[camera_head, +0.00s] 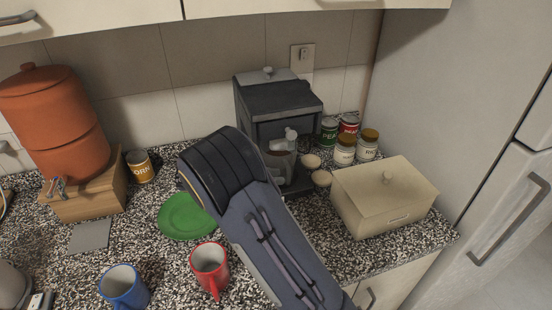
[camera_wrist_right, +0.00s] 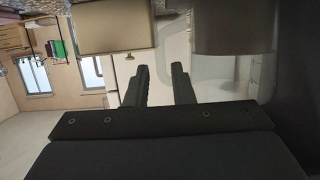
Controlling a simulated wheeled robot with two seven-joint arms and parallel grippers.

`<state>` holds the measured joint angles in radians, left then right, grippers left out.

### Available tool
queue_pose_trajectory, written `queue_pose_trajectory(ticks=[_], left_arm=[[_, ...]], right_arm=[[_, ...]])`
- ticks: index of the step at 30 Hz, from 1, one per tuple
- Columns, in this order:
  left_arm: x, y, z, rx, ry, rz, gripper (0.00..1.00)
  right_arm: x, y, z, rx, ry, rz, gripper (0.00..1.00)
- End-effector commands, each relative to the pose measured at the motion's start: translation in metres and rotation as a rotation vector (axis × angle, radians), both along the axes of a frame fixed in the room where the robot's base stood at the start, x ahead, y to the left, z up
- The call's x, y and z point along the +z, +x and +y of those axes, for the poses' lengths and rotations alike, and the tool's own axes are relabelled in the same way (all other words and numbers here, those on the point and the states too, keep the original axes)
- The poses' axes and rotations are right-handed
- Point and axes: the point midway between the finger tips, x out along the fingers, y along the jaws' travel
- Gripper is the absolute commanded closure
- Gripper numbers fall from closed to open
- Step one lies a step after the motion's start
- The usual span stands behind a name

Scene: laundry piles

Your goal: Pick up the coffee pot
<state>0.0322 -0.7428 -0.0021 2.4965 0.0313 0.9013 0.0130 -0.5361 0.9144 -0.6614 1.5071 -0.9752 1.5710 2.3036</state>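The coffee pot (camera_head: 281,163) sits in the dark grey coffee machine (camera_head: 285,101) at the back of the counter in the head view. My right arm covers its left side. A pale piece, perhaps its lid or handle, shows at its top. My right gripper (camera_wrist_right: 158,82) shows in the right wrist view with its two fingers apart and nothing clearly held between them. In the head view my right arm hides the fingers, so I cannot tell their exact distance from the pot. A dark, partly see-through shape fills the wrist view's upper right, unclear what. My left gripper is not in view.
A cream box (camera_head: 385,200) stands right of the machine, with several cans and jars behind it. A green plate (camera_head: 183,216), red mug (camera_head: 210,270) and blue mug (camera_head: 124,287) lie left of my arm. An orange dispenser (camera_head: 55,120) stands far left.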

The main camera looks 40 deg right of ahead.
Motion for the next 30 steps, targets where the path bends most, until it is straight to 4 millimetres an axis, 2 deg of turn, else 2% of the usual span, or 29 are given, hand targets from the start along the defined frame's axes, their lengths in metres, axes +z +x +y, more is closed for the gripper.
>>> queue_pose_trajectory(ticks=[6,11,18,19,24,30], left_arm=[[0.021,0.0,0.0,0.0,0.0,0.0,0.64],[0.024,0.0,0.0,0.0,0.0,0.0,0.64],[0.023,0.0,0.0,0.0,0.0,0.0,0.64],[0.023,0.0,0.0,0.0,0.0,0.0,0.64],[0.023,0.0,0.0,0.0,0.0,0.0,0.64],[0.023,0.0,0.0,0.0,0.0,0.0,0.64]], right_arm=[[-0.007,-0.009,-0.03,-0.003,0.004,0.005,0.78],[-0.014,-0.014,-0.045,-0.001,0.004,0.003,0.78],[-0.017,-0.014,-0.047,0.001,0.005,0.002,0.78],[-0.017,-0.014,-0.047,0.001,0.005,0.002,0.8],[-0.017,-0.014,-0.047,0.0,0.005,0.002,1.0],[-0.017,-0.014,-0.047,0.0,0.005,0.002,1.0]])
